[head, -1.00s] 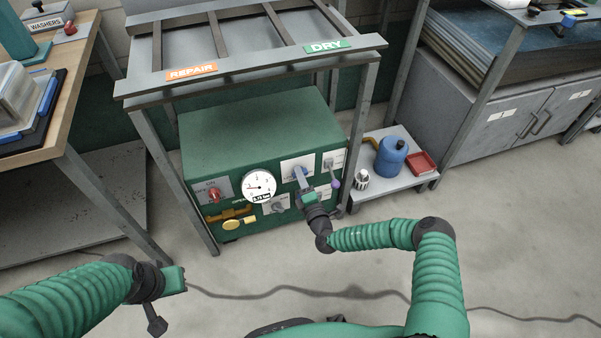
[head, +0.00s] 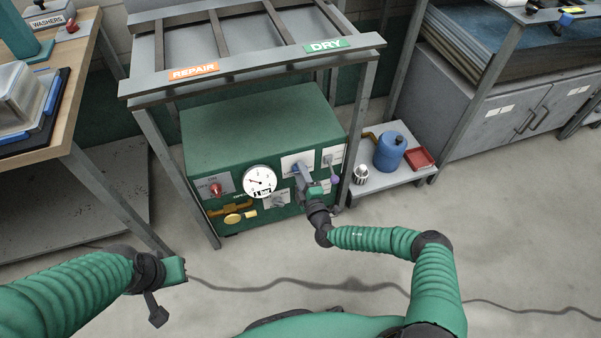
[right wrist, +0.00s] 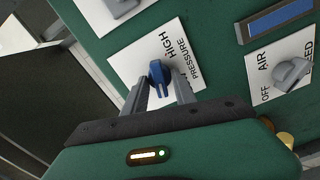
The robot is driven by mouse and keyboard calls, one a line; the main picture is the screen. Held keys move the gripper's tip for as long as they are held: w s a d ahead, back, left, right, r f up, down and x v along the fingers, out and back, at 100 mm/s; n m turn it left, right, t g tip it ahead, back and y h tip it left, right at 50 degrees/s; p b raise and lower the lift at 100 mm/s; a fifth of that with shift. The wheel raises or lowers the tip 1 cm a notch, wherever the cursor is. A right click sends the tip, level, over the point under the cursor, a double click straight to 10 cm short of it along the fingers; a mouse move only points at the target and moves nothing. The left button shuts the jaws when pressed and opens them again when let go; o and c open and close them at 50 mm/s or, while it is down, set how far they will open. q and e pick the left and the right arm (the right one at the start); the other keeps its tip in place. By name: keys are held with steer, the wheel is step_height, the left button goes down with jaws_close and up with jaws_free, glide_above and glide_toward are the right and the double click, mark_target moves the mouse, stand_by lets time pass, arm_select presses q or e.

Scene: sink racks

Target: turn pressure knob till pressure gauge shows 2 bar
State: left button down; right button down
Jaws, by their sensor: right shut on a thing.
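The green pressure box stands under the rack, with the round white pressure gauge (head: 259,181) on its front. A small readout under the dial ends in "bar"; its digits are too small to read surely. The blue pressure knob (right wrist: 158,74) sits on a white plate marked "HIGH PRESSURE" in the right wrist view. My right gripper (right wrist: 161,92) is shut on this knob, one finger on each side. In the head view my right gripper (head: 303,174) reaches the plate and mostly hides the knob. My left gripper (head: 176,270) is low at left, away from the box; its jaws are unclear.
A red knob (head: 215,189) and a yellow handle (head: 232,218) are on the panel's left. A grey AIR BLEED knob (right wrist: 291,72) is near the pressure plate. A low shelf at right holds a blue can (head: 389,152) and red tray (head: 421,158).

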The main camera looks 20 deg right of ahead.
steer(key=shift+s+f, duration=0.1)
steer(key=shift+f, duration=0.25)
steer(key=c, duration=1)
jaws_free()
steer(key=shift+d+r, duration=0.1)
steer(key=shift+r, duration=0.05)
steer(key=s+p, duration=0.2)
steer(key=s, duration=0.3)
steer(key=s+p, duration=0.2)
steer(key=s, duration=0.4)
steer(key=s+p, duration=0.2)
steer(key=s, duration=0.3)
steer(key=shift+s+d, duration=0.25)
steer(key=shift+s, duration=0.15)
